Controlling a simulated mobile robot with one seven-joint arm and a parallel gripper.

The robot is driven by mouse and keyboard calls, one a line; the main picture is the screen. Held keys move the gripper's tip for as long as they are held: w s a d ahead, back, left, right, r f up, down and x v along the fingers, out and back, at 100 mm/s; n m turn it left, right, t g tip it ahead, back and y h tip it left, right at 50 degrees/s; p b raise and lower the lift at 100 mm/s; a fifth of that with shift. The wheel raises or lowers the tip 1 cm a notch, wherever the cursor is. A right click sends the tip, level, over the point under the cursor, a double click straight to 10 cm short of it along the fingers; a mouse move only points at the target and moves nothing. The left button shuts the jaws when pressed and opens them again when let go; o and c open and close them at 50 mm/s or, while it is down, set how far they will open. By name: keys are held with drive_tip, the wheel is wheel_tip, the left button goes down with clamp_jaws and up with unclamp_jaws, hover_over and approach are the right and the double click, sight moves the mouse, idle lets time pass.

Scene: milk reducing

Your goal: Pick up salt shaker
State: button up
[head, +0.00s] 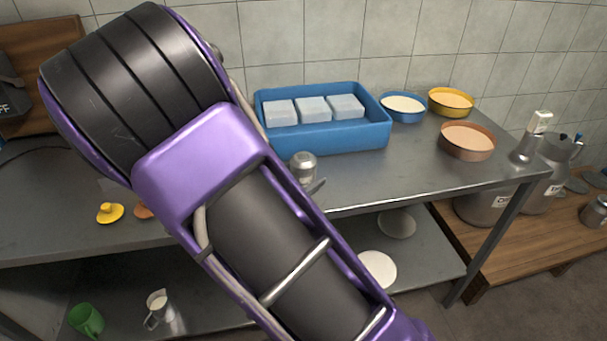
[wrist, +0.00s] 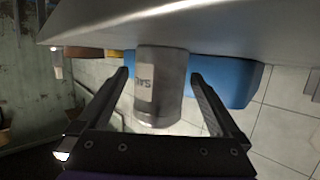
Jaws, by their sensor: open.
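The salt shaker (head: 303,163) is a small silvery cylinder standing on the metal table near its front edge, just in front of the blue tub. In the wrist view the salt shaker (wrist: 162,88) shows lettering on its side and appears between the two black fingers. My gripper (wrist: 160,76) is open, with one finger on each side of the shaker and visible gaps beside it. In the head view my purple and black arm covers most of the gripper. Only a finger piece (head: 317,187) shows beside the shaker's base.
A blue tub (head: 330,138) with white blocks stands behind the shaker. Blue (head: 403,107), yellow (head: 451,101) and brown (head: 467,141) bowls stand to the right. A yellow lid-like object (head: 109,213) lies at left. Bare tabletop lies right of the shaker.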

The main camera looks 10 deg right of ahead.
drive_tip(key=shift+w+d+f, duration=0.2)
drive_tip(key=shift+w+d, duration=0.25)
drive_tip(key=shift+w, duration=0.05)
drive_tip(key=c, duration=1.6)
